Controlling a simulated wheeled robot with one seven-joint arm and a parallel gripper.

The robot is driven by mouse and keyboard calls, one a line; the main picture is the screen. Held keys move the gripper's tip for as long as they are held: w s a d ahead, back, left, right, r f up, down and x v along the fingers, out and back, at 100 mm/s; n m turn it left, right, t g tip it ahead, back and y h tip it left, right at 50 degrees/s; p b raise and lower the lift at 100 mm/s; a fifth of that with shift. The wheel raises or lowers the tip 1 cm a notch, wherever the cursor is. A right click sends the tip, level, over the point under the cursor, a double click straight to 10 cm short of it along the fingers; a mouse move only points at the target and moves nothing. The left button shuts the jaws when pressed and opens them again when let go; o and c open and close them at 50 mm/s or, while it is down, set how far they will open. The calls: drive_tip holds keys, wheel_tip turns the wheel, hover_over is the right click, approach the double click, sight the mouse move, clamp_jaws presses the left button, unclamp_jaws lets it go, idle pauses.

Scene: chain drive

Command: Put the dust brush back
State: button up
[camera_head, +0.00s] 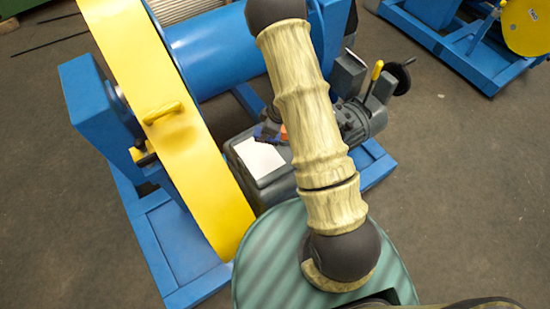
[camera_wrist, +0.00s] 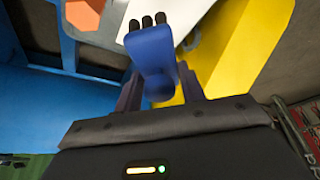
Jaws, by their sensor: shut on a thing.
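My gripper (camera_wrist: 160,88) is shut on a blue piece, which I take to be the dust brush (camera_wrist: 153,48). Several short dark tufts show at its far end in the wrist view. In the head view a small blue piece (camera_head: 265,132) shows beside my arm, just above a white sheet; it looks like the same brush. My gripper is hidden behind my arm there. The place where the brush belongs cannot be made out.
The white sheet (camera_head: 259,158) lies on a dark grey housing (camera_head: 243,138). A yellow guard (camera_head: 165,120) and blue drum (camera_head: 212,50) stand left. A grey motor unit with a yellow lever (camera_head: 376,71) is right. An orange part (camera_wrist: 84,14) is near the brush. Open floor (camera_head: 460,180) lies right.

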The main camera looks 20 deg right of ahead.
sight(273, 144)
drive_tip(key=n, duration=0.1)
drive_tip(key=s+d+n+g, duration=0.1)
drive_tip(key=n, duration=0.1)
drive_tip(key=shift+d+f+y+b, duration=0.15)
drive_tip(key=shift+f+y+b, duration=0.05)
drive_tip(key=shift+y+b, duration=0.15)
drive_tip(key=shift+s+d+n+g, duration=0.4)
drive_tip(key=shift+s+d+n, duration=0.05)
drive_tip(key=shift+n, duration=0.55)
wheel_tip(273, 144, down, 6)
drive_tip(key=shift+r+b, duration=0.1)
drive_tip(key=shift+b, duration=0.6)
drive_tip(key=shift+w+f, duration=0.15)
drive_tip(key=shift+f, duration=0.1)
drive_tip(key=shift+d, duration=0.1)
drive_tip(key=shift+f+b, duration=0.3)
drive_tip(key=shift+f, duration=1.55)
drive_tip(key=shift+s+f, duration=0.15)
drive_tip(key=shift+s, duration=0.05)
